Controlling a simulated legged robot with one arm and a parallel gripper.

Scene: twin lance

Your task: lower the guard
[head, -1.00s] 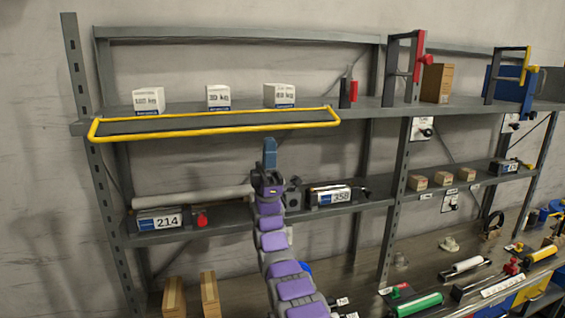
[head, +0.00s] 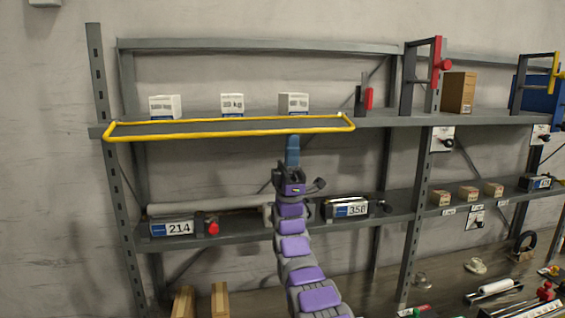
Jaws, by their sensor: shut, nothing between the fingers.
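The guard is a yellow tubular frame (head: 230,133) along the front of the upper shelf at the left. It lies roughly level, sticking out from the shelf edge. My gripper (head: 293,140) points up from my purple and grey arm, with its blue fingers shut and nothing between them. In the picture the fingertips are just below the front bar of the guard, right of its middle. Whether they touch the bar cannot be told from this view.
White boxes (head: 165,107) stand on the upper shelf (head: 385,119) behind the guard. The middle shelf (head: 250,233) below holds the device marked 214 (head: 172,228), a long roll (head: 205,207) and the device marked 358 (head: 346,209). A shelf upright (head: 418,200) stands to the right.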

